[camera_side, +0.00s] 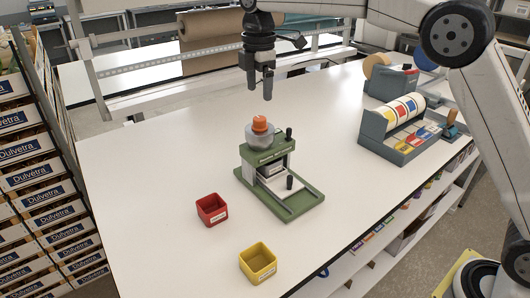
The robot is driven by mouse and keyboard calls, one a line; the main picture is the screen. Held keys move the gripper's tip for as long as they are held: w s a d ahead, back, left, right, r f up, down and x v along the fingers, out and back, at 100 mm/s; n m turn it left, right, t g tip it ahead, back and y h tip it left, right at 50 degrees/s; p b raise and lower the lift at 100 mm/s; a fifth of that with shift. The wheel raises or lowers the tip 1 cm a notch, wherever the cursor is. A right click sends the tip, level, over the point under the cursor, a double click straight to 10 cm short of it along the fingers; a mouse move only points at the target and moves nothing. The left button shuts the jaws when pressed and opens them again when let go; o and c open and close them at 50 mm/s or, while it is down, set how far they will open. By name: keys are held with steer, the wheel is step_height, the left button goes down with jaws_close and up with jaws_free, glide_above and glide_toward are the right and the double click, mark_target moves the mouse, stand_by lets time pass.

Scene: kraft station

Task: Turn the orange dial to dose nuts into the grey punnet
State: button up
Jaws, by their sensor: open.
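The orange dial (260,123) sits on top of a clear-grey round hopper on the green dosing machine (300,204), near the middle of the table. A small grey container (271,169), apparently the grey punnet, stands within the machine's frame below the hopper. It is partly hidden, and I cannot see what is inside it. My gripper (258,96) points down above the dial, clear of it. Its fingers are open and nothing shows between them.
A red box (211,209) and a yellow box (258,263) stand on the white table (150,200) in front of the machine. A label dispenser with coloured rolls (404,130) and a tape dispenser (390,84) stand at the right. The table's left side is clear.

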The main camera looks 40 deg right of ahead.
mark_target(260, 118)
steer(key=shift+n, duration=0.4)
steer(key=shift+f, duration=0.1)
steer(key=shift+f, duration=3.85)
jaws_close()
